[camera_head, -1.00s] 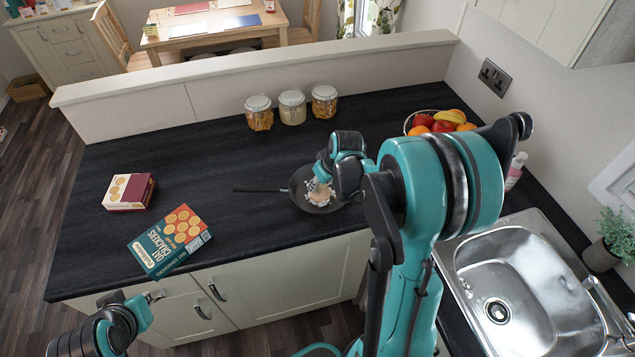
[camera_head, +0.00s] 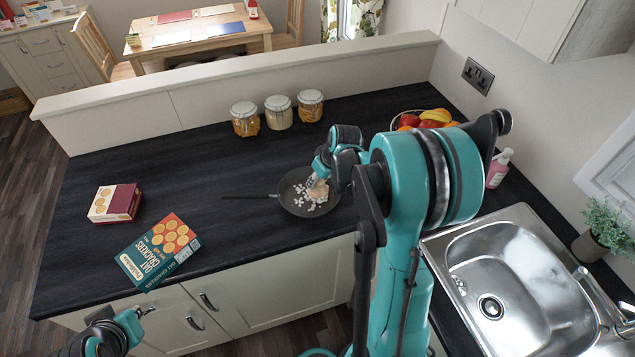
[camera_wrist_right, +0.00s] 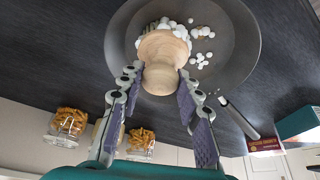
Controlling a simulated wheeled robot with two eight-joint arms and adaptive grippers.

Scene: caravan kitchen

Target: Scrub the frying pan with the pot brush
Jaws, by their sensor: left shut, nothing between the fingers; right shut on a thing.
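The dark frying pan (camera_head: 291,205) lies on the black worktop, its handle (camera_head: 250,196) pointing left. White bits (camera_head: 306,197) are scattered on its floor. The pot brush (camera_head: 318,188) has a round wooden body. My right gripper (camera_head: 321,176) is shut on it and holds it over the right part of the pan. In the right wrist view my right gripper (camera_wrist_right: 160,82) has purple pads either side of the brush's wooden neck (camera_wrist_right: 163,62); its bristles are mostly hidden, with white bits around them in the pan (camera_wrist_right: 235,55). My left gripper (camera_head: 146,310) is shut and empty at lower left.
An oat crackers box (camera_head: 158,252) and a smaller red and cream box (camera_head: 114,203) lie left of the pan. A sink (camera_head: 510,270) is at the right.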

